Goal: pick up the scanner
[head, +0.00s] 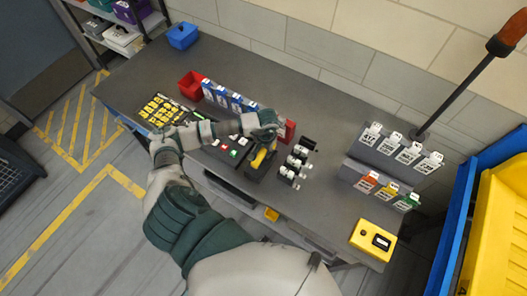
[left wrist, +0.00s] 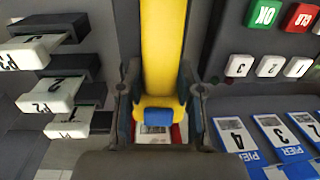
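The scanner (head: 260,157) is yellow and sits in a dark holder (head: 256,172) near the table's front edge. In the left wrist view its yellow handle (left wrist: 163,50), with a blue button, runs up the middle between my fingers. My left gripper (head: 266,137) reaches over it from the left. In the left wrist view the fingers of the gripper (left wrist: 161,85) lie close against both sides of the handle and appear shut on it. The scanner's lower end is hidden in the head view. My right gripper is not in view.
White numbered tabs on dark blocks (head: 296,166) stand just right of the scanner. Green, red and white buttons (head: 232,152) and blue pier cards (head: 222,97) lie to its left. A red bin (head: 191,85) stands behind. A yellow device (head: 373,240) lies at the right front.

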